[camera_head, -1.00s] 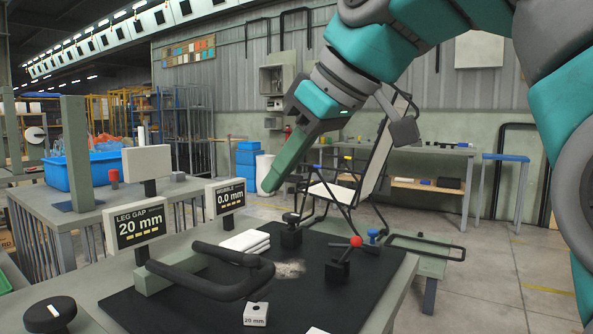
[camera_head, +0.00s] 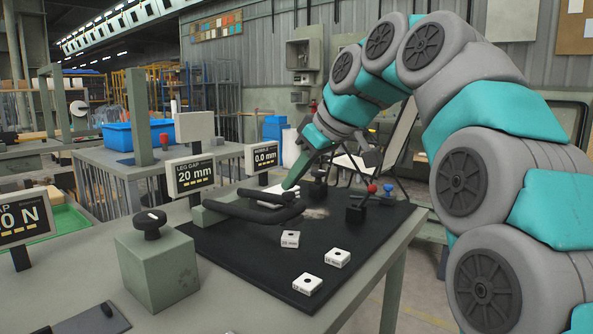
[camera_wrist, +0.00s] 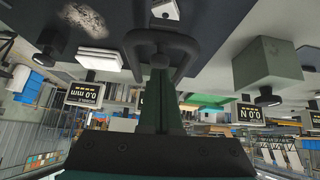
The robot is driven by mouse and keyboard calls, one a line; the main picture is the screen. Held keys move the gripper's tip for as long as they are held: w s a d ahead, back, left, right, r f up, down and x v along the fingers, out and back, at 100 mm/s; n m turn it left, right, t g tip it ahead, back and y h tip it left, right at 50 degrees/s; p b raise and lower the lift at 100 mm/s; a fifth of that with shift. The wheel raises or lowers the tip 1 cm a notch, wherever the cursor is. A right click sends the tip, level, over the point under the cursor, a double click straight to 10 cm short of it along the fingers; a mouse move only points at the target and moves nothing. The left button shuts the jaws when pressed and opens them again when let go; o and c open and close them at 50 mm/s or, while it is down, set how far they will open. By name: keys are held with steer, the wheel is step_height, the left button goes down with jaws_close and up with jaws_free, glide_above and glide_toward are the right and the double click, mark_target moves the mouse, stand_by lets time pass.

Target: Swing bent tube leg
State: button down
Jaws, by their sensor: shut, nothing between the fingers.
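The bent tube leg (camera_head: 245,212) is a dark U-shaped tube. It lies over the black mat (camera_head: 340,245), joined at its left to a grey-green block. My gripper (camera_head: 288,185) points down-left with its green fingers together and empty. Its tip appears just behind and above the tube's far side; I cannot tell whether they touch. In the wrist view, which is upside down, the closed fingers (camera_wrist: 160,75) reach into the bend of the tube (camera_wrist: 165,36). The leg gap display (camera_head: 194,176) reads 20 mm. The wobble display (camera_head: 265,157) reads 0.0 mm.
Small white labelled blocks (camera_head: 308,284) lie on the mat's near part. A grey-green box with a black knob (camera_head: 157,268) stands at the left. The lounger frame (camera_head: 398,135) is behind the table.

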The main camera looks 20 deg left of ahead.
mark_target(291, 202)
steer(key=shift+f, duration=0.15)
steer(key=f+b, duration=0.1)
steer(key=b, duration=0.2)
steer(key=shift+s+d+f+y, duration=0.1)
steer(key=shift+d+f+y, duration=0.1)
steer(key=shift+f+y, duration=0.15)
steer(key=b, duration=0.1)
steer(key=f+b, duration=0.1)
steer(key=shift+s+d+f+y+b, duration=0.15)
steer(key=shift+d+f+y+b, duration=0.1)
steer(key=shift+y+b, duration=0.1)
steer(key=shift+r+t, duration=0.1)
steer(key=shift+t, duration=0.2)
